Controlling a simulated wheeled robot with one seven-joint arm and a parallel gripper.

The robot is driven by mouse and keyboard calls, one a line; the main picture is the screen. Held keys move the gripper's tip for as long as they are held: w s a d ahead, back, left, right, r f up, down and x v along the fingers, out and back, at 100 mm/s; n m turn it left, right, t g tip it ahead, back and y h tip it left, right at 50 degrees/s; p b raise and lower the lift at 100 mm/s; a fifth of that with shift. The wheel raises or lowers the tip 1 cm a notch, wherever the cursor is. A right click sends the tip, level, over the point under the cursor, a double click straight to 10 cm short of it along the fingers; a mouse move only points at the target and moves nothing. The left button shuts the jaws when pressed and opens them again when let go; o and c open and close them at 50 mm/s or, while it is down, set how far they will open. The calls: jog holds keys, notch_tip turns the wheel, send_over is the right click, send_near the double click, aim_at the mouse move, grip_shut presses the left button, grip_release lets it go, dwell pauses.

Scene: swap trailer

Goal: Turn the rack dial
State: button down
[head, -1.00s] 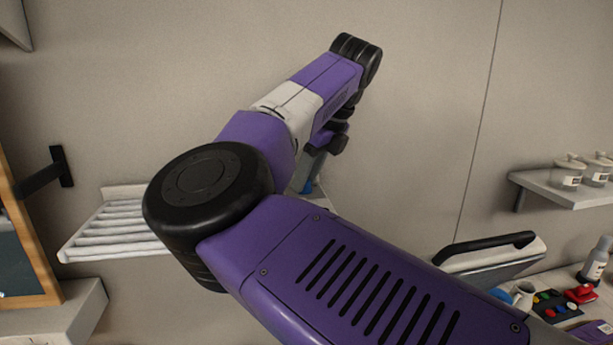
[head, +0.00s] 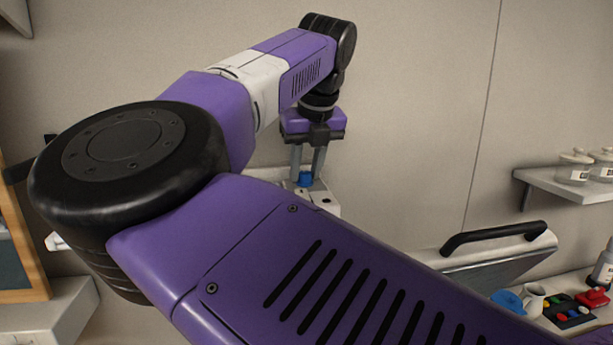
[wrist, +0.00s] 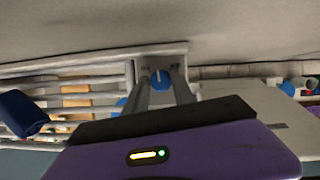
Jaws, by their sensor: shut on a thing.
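The rack dial (head: 305,179) is a small blue knob on a white panel at the right end of the wall rack. In the wrist view the dial (wrist: 160,77) shows a pale pointer mark, with small unreadable marks on the panel beside it. My gripper (head: 307,175) points down from above, one grey finger on each side of the dial, and is shut on it.
The slatted white rack (wrist: 60,85) runs left of the dial; my arm mostly hides it in the head view. A dark blue object (wrist: 22,113) lies at the left. A black-handled lid (head: 493,240), a shelf with jars (head: 567,187) and small counter items stand right.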

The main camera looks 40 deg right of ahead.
jog(key=m+h, duration=0.1)
jog(key=m, duration=0.1)
jog(key=m+g+p, duration=0.1)
jog(key=m, duration=0.2)
jog(key=shift+w+a+r+m+h, duration=0.1)
jog(key=shift+a+m+h, duration=0.05)
jog(key=shift+m+h, duration=0.2)
jog(key=m+g+p, duration=0.1)
jog(key=m+p, duration=0.1)
jog(key=m, duration=0.1)
jog(key=shift+g+h, duration=0.3)
jog(key=shift+h, duration=0.05)
jog(key=shift+w+m+g+p, duration=0.1)
jog(key=shift+m+g+p, duration=0.3)
jog(key=shift+m, duration=0.45)
jog(key=c, duration=1.3)
grip_release()
jog(key=shift+c, duration=0.2)
jog(key=shift+a, duration=0.1)
